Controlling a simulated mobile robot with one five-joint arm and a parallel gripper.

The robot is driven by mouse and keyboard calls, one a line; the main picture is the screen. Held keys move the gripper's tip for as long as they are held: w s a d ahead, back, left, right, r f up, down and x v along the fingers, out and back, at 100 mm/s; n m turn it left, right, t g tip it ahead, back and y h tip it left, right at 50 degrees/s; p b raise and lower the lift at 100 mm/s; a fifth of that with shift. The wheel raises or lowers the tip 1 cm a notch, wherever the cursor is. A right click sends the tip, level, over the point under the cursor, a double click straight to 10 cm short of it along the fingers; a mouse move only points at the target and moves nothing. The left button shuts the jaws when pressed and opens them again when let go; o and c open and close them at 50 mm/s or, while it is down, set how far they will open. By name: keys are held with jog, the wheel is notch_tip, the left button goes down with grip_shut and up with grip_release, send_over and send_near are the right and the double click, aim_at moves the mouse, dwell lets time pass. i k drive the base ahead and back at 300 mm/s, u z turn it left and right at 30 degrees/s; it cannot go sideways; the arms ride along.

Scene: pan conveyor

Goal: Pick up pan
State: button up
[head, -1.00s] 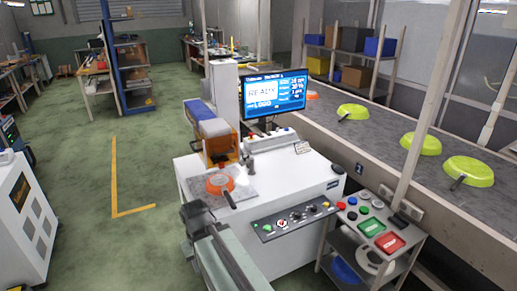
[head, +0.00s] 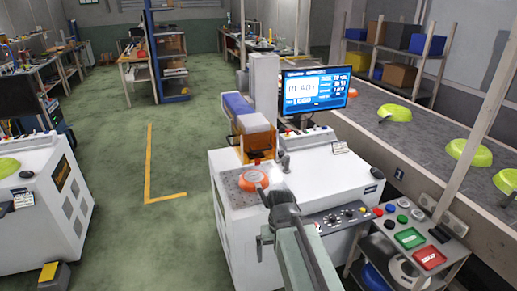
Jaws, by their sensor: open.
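An orange pan (head: 249,182) lies on the grey plate (head: 235,196) at the front left of a white machine (head: 225,237). My gripper (head: 270,197) is just to the right of the pan, over the side where its handle points. The gripper covers most of the handle, and I cannot tell whether it touches it. The jaws are open, though their gap is hard to make out. Green pans (head: 394,114) (head: 469,152) lie on the conveyor (head: 430,138) at the right, with another orange pan (head: 354,93) farther back.
An orange-and-blue machine head (head: 252,125) stands close behind the pan. A monitor (head: 314,90) reads READY. A button stand (head: 410,238) is at the lower right. Another white machine (head: 45,205) with a green pan (head: 8,165) is at the left. Green floor between the machines is clear.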

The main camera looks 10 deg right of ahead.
aim_at(253, 180)
jog(key=u, duration=2.4)
jog(key=i, duration=1.8)
jog(key=z, duration=2.45)
jog(key=i, duration=0.5)
jog(key=z, duration=0.15)
